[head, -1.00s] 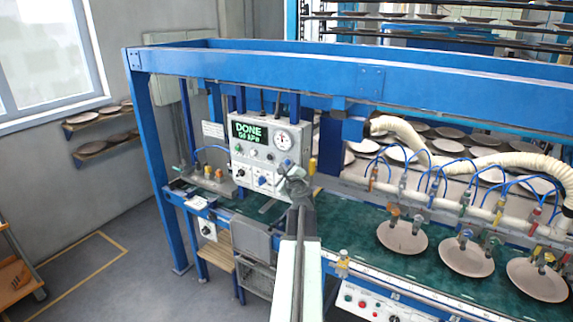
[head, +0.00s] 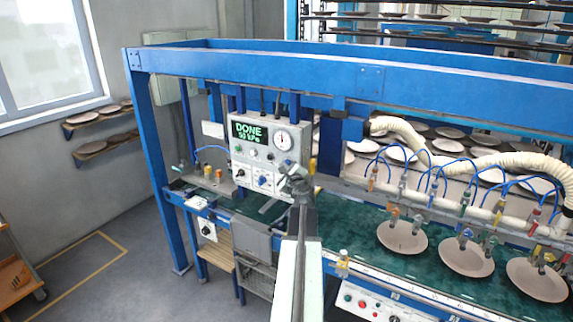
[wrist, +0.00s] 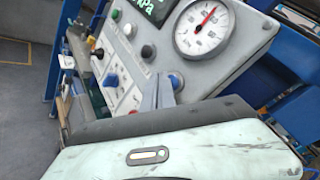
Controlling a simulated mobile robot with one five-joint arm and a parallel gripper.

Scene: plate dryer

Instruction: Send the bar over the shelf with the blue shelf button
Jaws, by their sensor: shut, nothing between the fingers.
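The grey control box (head: 238,165) stands over the green belt, its display reading DONE and about 50 kPa. In the wrist view, a round blue button (wrist: 176,80) sits on its face under the gauge (wrist: 205,28). A blue knob (wrist: 111,80) on a white plate is left of it. I cannot read which is the shelf button. My gripper (wrist: 158,92) is shut and empty, its tips right in front of the box beside the blue button; contact cannot be told. My gripper (head: 296,180) hides the box's lower right corner. The bar (head: 480,213) holds several cups over plates at right.
Plates (head: 466,258) lie on the green belt (head: 360,240) under the bar. More plates stand on racks behind it. A blue frame beam (head: 250,70) crosses above. A panel with buttons (head: 368,302) is at the front edge.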

